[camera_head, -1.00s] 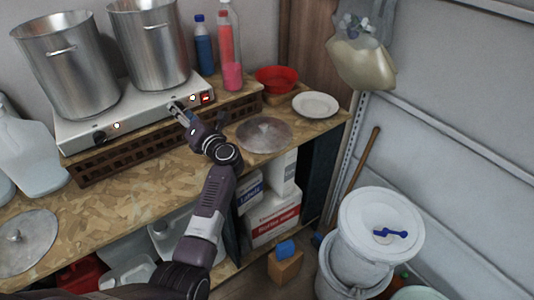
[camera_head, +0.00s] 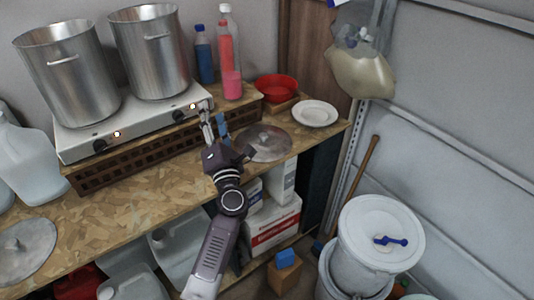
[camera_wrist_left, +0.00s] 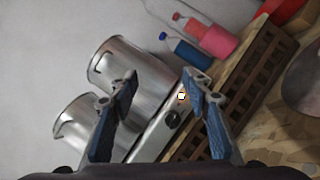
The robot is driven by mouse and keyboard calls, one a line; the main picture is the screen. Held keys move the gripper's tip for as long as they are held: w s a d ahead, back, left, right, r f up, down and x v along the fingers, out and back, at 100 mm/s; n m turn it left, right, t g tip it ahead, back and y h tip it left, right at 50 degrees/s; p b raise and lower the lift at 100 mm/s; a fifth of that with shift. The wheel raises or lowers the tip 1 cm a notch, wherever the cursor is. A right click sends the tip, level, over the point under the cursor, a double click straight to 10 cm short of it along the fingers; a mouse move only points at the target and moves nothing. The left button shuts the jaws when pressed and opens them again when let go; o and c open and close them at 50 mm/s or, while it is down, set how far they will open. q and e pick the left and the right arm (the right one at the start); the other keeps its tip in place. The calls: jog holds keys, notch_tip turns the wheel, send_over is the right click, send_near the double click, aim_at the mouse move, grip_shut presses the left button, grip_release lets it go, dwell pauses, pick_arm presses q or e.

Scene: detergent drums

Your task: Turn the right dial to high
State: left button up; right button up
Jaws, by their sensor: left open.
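A white two-burner hot plate (camera_head: 150,118) carries two steel pots. Its right dial (camera_head: 178,116) is a small dark knob on the front face, beside a lit indicator (camera_head: 193,106). The right dial also shows in the left wrist view (camera_wrist_left: 173,118), between my fingers and farther off; its pointer setting is too small to read. My left gripper (camera_head: 213,118) is open and empty, in front of the hot plate's right end, to the right of the dial and apart from it. Its blue-padded fingers are spread in the left wrist view (camera_wrist_left: 160,82). My right gripper is not in view.
The left dial (camera_head: 99,145) is on the same front face. The hot plate stands on a brown slatted rack (camera_head: 130,165). Bottles (camera_head: 228,55), a red bowl (camera_head: 277,88), a white plate (camera_head: 315,113) and a metal lid (camera_head: 264,143) lie to the right.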

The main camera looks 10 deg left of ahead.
pick_arm(q)
jog(key=s+d+f+m+h, duration=0.2)
jog(key=d+m+h, duration=0.5)
jog(key=m, duration=0.3)
jog(key=s+d+f+m+h, duration=0.3)
jog(key=d+m+h, duration=0.5)
jog(key=d+m, duration=0.1)
jog(key=shift+s+d+m, duration=0.2)
jog(key=shift+s+m, duration=0.1)
jog(key=shift+m, duration=0.2)
